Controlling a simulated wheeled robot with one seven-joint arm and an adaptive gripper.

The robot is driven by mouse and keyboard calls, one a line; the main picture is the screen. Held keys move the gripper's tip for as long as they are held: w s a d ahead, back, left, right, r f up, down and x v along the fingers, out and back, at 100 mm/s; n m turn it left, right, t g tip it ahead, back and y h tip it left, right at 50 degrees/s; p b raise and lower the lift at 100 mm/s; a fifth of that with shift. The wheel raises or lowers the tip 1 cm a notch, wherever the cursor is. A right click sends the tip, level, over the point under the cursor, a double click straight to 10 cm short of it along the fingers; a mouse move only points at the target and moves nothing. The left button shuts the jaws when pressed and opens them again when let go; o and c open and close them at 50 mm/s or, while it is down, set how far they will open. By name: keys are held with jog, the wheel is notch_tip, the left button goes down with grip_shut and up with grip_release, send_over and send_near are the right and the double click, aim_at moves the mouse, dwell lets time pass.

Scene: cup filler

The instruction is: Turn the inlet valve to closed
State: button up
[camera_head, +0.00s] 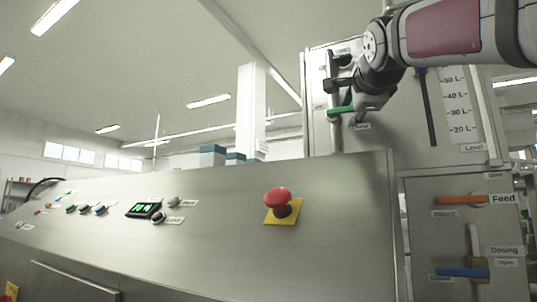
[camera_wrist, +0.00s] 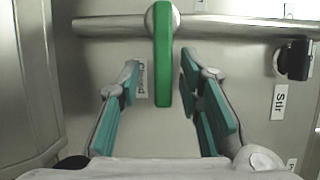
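A green valve handle (camera_wrist: 163,75) points straight from a pipe (camera_wrist: 110,27) toward my gripper in the wrist view, at right angles to the pipe. No inlet label is readable. My gripper (camera_wrist: 159,64) is open, with its teal-padded fingers on either side of the handle and a visible gap to each. A "Closed" label (camera_wrist: 142,83) lies between the left finger and the handle, partly covered. In the head view the green handle (camera_head: 341,110) is level across the upright pipe, and my gripper partly hides the area right of it.
A black knob (camera_wrist: 294,60) with a "Stir" label (camera_wrist: 279,102) is right of the handle in the wrist view. The orange Feed handle (camera_head: 462,200) and blue Dosing handle (camera_head: 462,272) are lower right. A red emergency button (camera_head: 278,198) sits on the sloped console (camera_head: 225,240).

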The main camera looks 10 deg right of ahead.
jog(key=shift+s, duration=0.1)
jog(key=v, duration=1.1)
jog(key=shift+s, duration=0.4)
